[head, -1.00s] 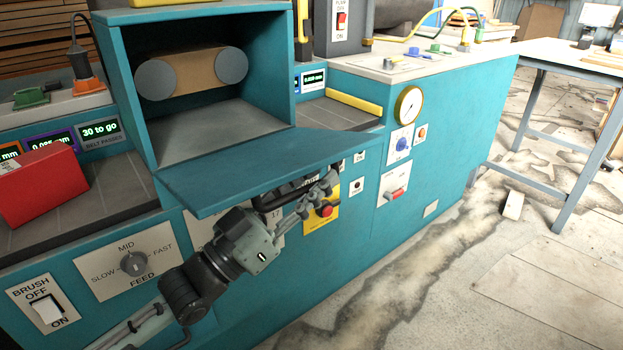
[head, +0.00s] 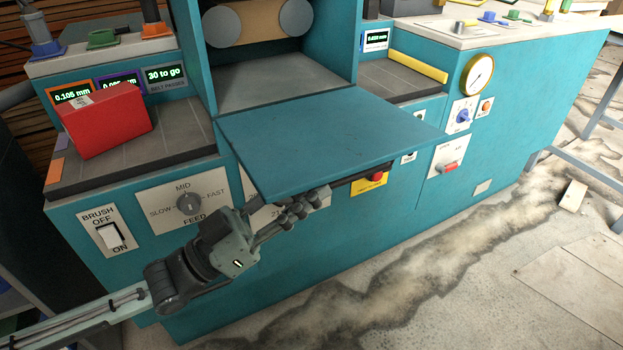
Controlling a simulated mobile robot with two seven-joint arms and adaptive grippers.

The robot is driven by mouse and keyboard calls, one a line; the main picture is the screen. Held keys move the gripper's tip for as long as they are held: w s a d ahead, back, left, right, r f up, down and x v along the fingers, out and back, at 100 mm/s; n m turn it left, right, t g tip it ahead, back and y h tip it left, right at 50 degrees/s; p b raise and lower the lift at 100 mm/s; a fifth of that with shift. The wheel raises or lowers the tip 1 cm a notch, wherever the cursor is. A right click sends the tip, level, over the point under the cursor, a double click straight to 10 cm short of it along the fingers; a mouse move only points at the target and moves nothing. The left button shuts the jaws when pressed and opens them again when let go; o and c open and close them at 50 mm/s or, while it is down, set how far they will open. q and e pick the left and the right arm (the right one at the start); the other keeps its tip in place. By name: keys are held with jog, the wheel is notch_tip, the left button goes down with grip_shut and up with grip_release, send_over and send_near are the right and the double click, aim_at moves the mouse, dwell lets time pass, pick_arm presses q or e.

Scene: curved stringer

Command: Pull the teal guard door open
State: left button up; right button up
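The teal guard door (head: 320,140) is a flat panel hinged along the bottom of the machine's square opening. It is folded down and sticks out roughly level over the machine front, so the opening shows clear. A dark handle bar (head: 358,179) shows partly under its front edge. My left gripper (head: 308,203) is just below that front edge, left of the visible bar. Its fingers look bunched together, and whether they touch the door or handle is unclear. My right gripper is not in view.
Inside the opening is a tan belt (head: 258,22) on grey rollers. A red box (head: 104,120) sits on the left bed. Below are a feed dial (head: 189,202) and brush switch (head: 110,236); a red button (head: 376,177) is under the door. Floor is open at the right.

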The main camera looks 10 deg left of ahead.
pick_arm(q)
jog(key=shift+r, duration=0.1)
jog(key=v, duration=0.9)
jog(key=shift+w+a, duration=0.15)
jog(key=shift+w, duration=0.05)
dwell(0.5)
dwell(0.4)
